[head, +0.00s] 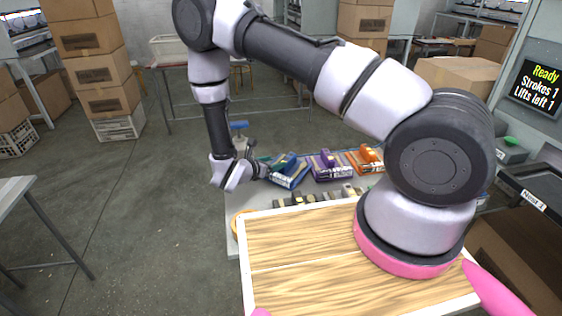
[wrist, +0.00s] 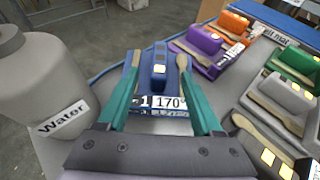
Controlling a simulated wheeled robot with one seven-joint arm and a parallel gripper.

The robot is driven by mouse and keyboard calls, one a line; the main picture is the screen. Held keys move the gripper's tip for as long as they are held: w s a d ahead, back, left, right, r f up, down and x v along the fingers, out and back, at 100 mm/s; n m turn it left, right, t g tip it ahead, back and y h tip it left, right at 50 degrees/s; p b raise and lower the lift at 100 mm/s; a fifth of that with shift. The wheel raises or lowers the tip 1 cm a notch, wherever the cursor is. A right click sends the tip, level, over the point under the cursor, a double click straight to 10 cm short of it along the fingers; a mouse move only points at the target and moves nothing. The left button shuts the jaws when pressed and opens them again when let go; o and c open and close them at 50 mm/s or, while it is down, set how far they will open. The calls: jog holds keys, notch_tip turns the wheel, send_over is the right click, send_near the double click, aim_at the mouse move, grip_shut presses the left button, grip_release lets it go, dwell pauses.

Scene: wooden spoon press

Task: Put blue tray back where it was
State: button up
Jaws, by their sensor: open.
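The blue tray (head: 289,172) stands on the grey work table, left of the purple tray in the head view. In the wrist view the blue tray (wrist: 159,82) lies straight ahead, with a block on it and a white label reading "1 170" at its near end. My gripper (wrist: 160,62) is open, its teal fingers on either side of the tray. I cannot tell whether they touch it. Pale wooden spoon parts show beside both fingertips. In the head view my gripper (head: 262,167) is at the tray's left side, partly hiding it.
A purple tray (wrist: 205,50) and an orange tray (wrist: 233,24) stand to the right, with green (wrist: 292,65) and grey (wrist: 285,98) trays nearer. A "Water" container (wrist: 38,95) stands close at left. A wooden board (head: 320,255) lies in front. A screen (head: 539,84) reads "Ready".

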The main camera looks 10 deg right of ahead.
jog(key=v, duration=0.4)
jog(key=s+d+r+m+g, duration=0.1)
jog(key=d+r+m+g, duration=0.3)
jog(key=r, duration=0.4)
jog(key=s+d+r+m+g+y, duration=0.1)
jog(key=s+d+r+m, duration=0.1)
jog(key=d+r+m, duration=0.35)
jog(key=s+d+r+m+g, duration=0.1)
jog(key=d+r+m+g, duration=0.2)
jog(key=r+m, duration=0.55)
jog(key=s+r+m+t+y, duration=0.2)
jog(key=s+r+m+y, duration=0.1)
jog(key=r, duration=0.5)
jog(key=s+d+r+m+t+y, duration=0.1)
jog(key=s+r+m+y, duration=0.3)
jog(key=s+r, duration=0.3)
jog(key=s+r+m+t+y, duration=0.2)
jog(key=s+r+m, duration=0.3)
jog(key=r, duration=0.4)
jog(key=shift+s+d+r+m+t+y, duration=0.35)
jog(key=shift+m+y, duration=0.25)
jog(key=shift+y, duration=0.2)
jog(key=shift+w+a, duration=0.1)
